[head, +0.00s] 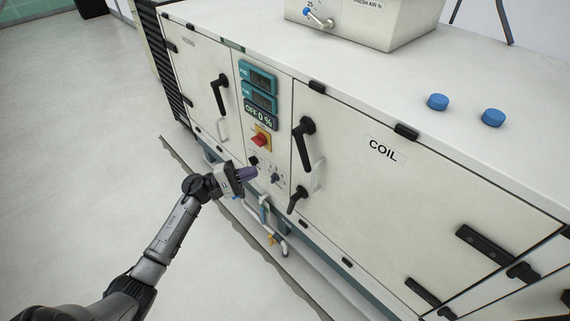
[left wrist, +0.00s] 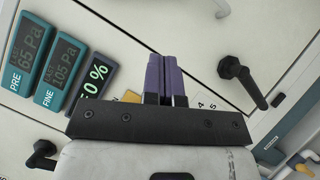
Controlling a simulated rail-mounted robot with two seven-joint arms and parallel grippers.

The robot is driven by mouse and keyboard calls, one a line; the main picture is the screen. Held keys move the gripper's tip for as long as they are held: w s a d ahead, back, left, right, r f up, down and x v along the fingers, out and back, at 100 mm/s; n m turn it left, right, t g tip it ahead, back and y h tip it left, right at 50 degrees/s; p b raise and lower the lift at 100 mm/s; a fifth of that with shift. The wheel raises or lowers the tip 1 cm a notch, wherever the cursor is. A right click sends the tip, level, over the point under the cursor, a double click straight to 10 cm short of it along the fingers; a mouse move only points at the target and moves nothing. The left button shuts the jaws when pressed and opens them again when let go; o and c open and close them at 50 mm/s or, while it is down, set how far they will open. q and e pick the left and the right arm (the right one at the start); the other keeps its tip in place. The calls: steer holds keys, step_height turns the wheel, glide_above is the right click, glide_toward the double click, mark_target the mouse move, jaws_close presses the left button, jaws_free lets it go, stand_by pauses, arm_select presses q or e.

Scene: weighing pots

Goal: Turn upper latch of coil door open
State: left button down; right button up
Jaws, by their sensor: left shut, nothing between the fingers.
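The coil door (head: 410,185) is the large white panel on the right in the head view, and it looks shut. Its black upper latch (head: 303,142) hangs with its lever pointing downward near the door's left edge. The black lower latch (head: 297,200) is below it; it also shows in the left wrist view (left wrist: 243,80). My left gripper (head: 252,173) is in front of the control panel, left of and below the upper latch, touching neither latch. Its purple fingers (left wrist: 166,80) are shut together and empty. The upper latch is not visible in the left wrist view. My right gripper is not in view.
A white handle (head: 318,175) sits between the coil door latches. A red rotary switch (head: 261,139) and teal displays (head: 262,80) are on the control panel. The left door (head: 195,75) has its own black latch (head: 219,94). Pipes (head: 268,222) run below. The floor at left is clear.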

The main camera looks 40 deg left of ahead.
arm_select(q)
steer(key=s+d+b+x, duration=0.1)
steer(key=x, duration=0.5)
steer(key=d+r+b+x, duration=0.1)
steer(key=b+x, duration=0.1)
steer(key=x, duration=0.4)
steer(key=shift+d, duration=0.25)
steer(key=shift+s+r, duration=0.1)
